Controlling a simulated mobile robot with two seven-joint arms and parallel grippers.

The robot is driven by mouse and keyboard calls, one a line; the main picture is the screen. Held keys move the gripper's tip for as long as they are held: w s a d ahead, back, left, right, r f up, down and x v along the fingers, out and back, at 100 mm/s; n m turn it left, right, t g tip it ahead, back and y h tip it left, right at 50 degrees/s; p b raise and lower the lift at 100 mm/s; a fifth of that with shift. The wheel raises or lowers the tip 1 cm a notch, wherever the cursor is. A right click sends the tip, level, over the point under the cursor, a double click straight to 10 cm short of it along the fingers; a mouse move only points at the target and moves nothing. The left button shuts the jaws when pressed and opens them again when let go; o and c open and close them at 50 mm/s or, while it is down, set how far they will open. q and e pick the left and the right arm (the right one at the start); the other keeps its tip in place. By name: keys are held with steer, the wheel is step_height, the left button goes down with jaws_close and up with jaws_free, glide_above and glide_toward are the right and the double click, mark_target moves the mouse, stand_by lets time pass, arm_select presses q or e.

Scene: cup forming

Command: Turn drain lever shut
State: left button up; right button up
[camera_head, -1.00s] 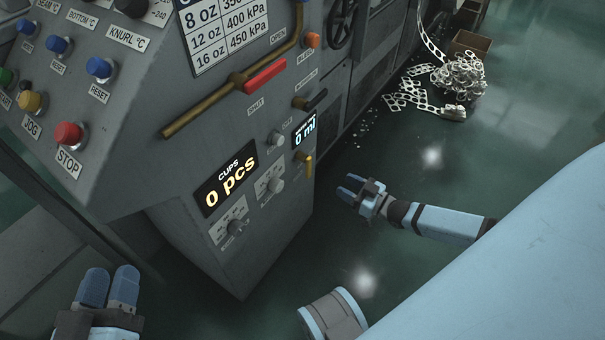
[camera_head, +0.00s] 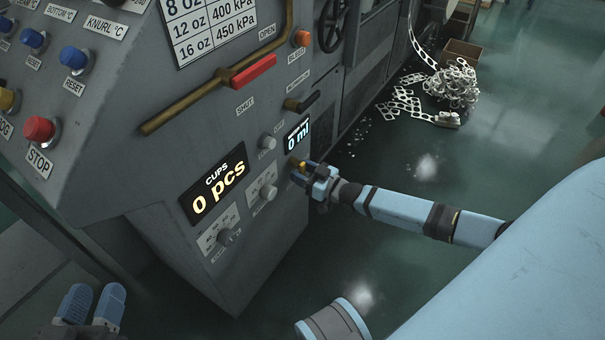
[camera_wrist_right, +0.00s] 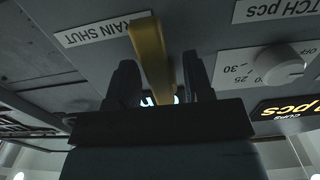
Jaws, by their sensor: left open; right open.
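The yellow drain lever (camera_head: 296,162) is on the machine's front panel, low at its right edge, partly hidden by my right gripper (camera_head: 303,172). In the right wrist view the lever (camera_wrist_right: 149,50) runs between the two open dark fingers of the right gripper (camera_wrist_right: 161,75), with a visible gap to the right finger. A label beside it (camera_wrist_right: 95,33) reads "RAIN SHUT", its first letter cut off. My left gripper (camera_head: 91,296) is open and empty at the bottom left of the head view, away from the panel.
A red-handled lever (camera_head: 254,72) on a brass pipe and a black-handled lever (camera_head: 302,102) sit above. The cups display (camera_head: 216,189) reads 0 pcs, and knobs (camera_head: 268,192) stand close left of the right gripper. Scrap strips (camera_head: 455,88) lie on the floor behind.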

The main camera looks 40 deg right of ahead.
jaws_close()
